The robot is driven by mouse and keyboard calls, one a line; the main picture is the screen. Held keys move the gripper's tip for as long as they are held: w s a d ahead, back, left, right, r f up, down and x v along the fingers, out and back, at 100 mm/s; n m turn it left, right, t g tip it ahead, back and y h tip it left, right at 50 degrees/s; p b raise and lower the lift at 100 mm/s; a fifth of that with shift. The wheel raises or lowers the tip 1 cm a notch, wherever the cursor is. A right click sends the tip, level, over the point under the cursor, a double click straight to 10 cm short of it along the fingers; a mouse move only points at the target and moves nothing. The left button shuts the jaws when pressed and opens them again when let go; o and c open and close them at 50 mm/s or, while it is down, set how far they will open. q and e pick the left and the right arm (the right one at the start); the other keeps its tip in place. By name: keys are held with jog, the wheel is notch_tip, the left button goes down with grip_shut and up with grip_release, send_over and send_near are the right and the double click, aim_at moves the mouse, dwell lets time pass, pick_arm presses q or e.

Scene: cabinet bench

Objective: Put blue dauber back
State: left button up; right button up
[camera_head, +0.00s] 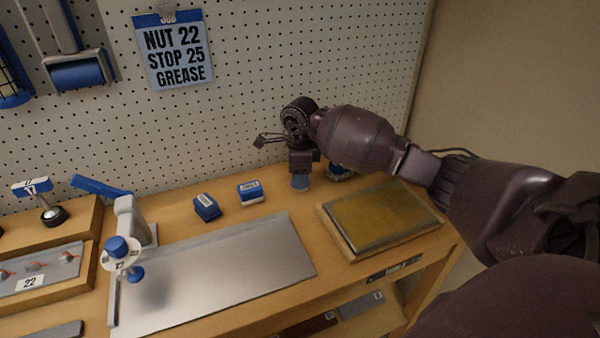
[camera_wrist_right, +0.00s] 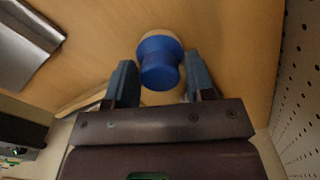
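The blue dauber (camera_wrist_right: 159,66) shows in the right wrist view between the two fingertips of my right gripper (camera_wrist_right: 161,75). It has a flared blue body with a pale tan rim at its far end. In the head view my right gripper (camera_head: 301,180) points down at the back of the bench, low over the wood. I cannot tell whether the dauber touches the bench. My left gripper is not in view.
Two blue blocks with white labels (camera_head: 206,207) (camera_head: 250,192) stand left of my right gripper. Another blue item (camera_head: 339,172) is partly hidden behind it. A tray with a yellow-brown pad (camera_head: 375,218) lies to the right. A metal plate (camera_head: 215,280) lies in front; a pegboard (camera_head: 240,110) stands behind.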

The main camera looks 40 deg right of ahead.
jog(key=shift+o, duration=0.9)
jog(key=shift+r, duration=0.25)
notch_tip(320, 180, up, 12)
jog(key=p, duration=0.1)
jog(key=shift+f, duration=0.1)
